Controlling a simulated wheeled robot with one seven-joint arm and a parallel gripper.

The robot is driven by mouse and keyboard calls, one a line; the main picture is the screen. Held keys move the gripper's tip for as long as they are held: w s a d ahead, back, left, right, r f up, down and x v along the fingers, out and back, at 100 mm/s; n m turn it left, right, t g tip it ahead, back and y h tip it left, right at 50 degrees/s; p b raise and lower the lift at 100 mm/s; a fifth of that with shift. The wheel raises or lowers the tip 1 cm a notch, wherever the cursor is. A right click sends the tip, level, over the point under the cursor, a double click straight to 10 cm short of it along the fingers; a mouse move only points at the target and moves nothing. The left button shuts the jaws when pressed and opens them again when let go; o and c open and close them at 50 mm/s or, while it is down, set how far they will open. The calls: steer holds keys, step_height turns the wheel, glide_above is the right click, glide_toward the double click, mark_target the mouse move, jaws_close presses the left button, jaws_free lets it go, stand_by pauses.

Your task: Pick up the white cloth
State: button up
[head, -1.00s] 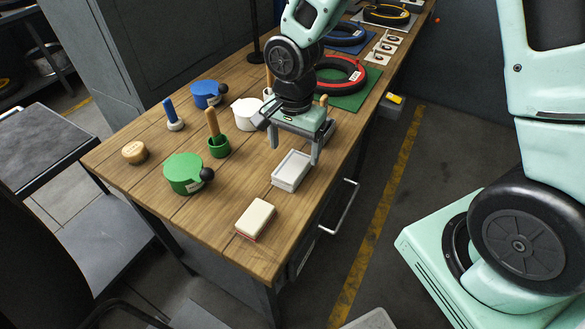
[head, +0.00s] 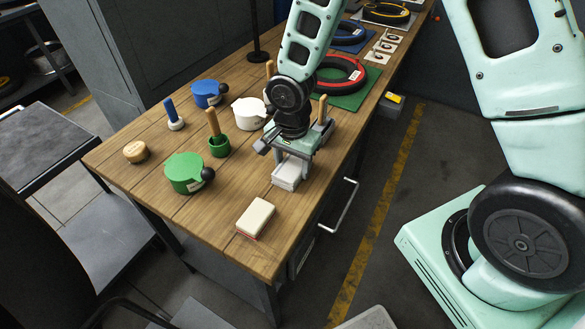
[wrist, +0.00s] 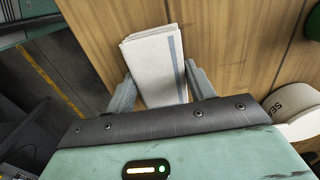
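The white cloth (head: 286,176) lies folded in a flat stack near the right edge of the wooden workbench. In the wrist view the cloth (wrist: 156,65) shows a grey-blue stripe along its right side. My gripper (head: 291,163) points down over the cloth and hides its far part in the head view. In the wrist view my gripper (wrist: 159,70) is open, with one finger on each side of the cloth and narrow gaps to its edges.
A cream block with a red underside (head: 256,217) lies nearer on the workbench (head: 215,220). A drawer handle (head: 345,207) juts out on the right.

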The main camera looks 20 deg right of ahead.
mark_target(293, 165)
steer(key=shift+c, duration=0.7)
steer(key=shift+r, duration=0.1)
steer(key=shift+r, duration=0.3)
step_height(293, 165, up, 9)
steer(key=shift+r, duration=0.1)
steer(key=shift+o, duration=1.1)
steer(key=shift+c, duration=0.8)
steer(key=shift+d, duration=0.1)
